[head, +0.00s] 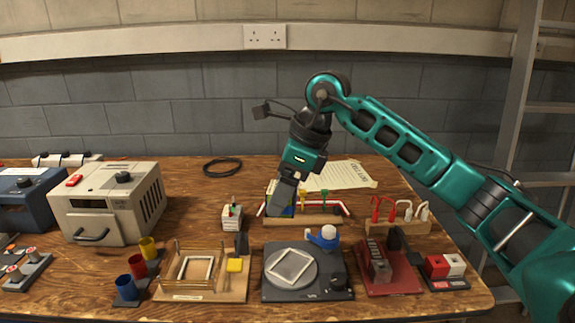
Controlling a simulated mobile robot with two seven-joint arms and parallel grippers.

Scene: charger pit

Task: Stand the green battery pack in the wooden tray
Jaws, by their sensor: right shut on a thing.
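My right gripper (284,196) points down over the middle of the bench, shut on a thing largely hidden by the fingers. Small green and blue patches show beside the fingertips; I take the held thing to be the green battery pack, but its outline is not clear. I see no other green pack. A wooden tray (241,289) with thin posts and rails stands at the front, left of centre, with a pale frame and a yellow block on it. My gripper is behind and to the right of this tray, apart from it. My left gripper is not in view.
A dark round-plated device (334,286) stands right of the tray, a red board (393,283) beyond it. Colored cups (125,287) and a beige charger box (106,203) are left. A small white block (232,217) stands behind the tray. A low wooden rack (308,220) is beside my gripper.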

